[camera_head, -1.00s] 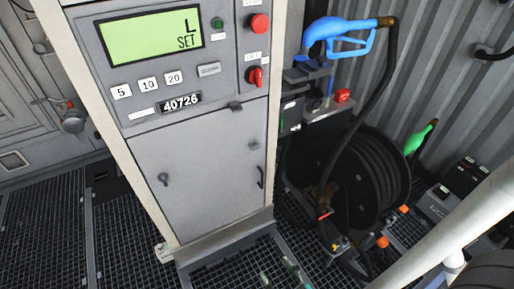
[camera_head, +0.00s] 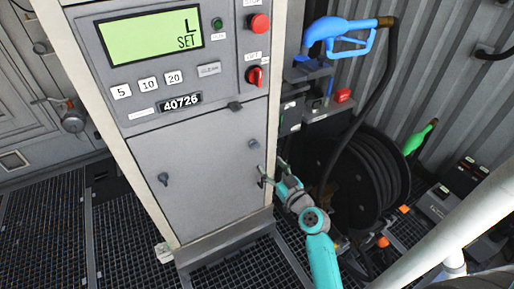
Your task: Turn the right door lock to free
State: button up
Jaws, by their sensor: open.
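The right door lock (camera_head: 254,144) is a small dark knob near the upper right edge of the grey cabinet door (camera_head: 205,190). How its lever is turned is too small to tell. A second, left lock (camera_head: 163,179) is on the door's left side. My gripper (camera_head: 271,171) is open, at the end of the teal arm, by the door's right edge, just below and right of the right lock. It overlaps the door's dark handle in the picture and hides most of it. I cannot tell whether it touches the handle.
Above the door is a panel with a green display (camera_head: 150,36), buttons and a red switch (camera_head: 254,76). A hose reel (camera_head: 365,180) stands close on the right, under a blue nozzle (camera_head: 338,34). Grating floor (camera_head: 45,230) is open at left.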

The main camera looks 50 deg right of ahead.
aim_at(257, 147)
jog(key=x, duration=1)
jog(key=shift+w+d, duration=0.15)
jog(key=shift+w, duration=0.25)
jog(key=c, duration=1.1)
jog(key=shift+c, duration=0.2)
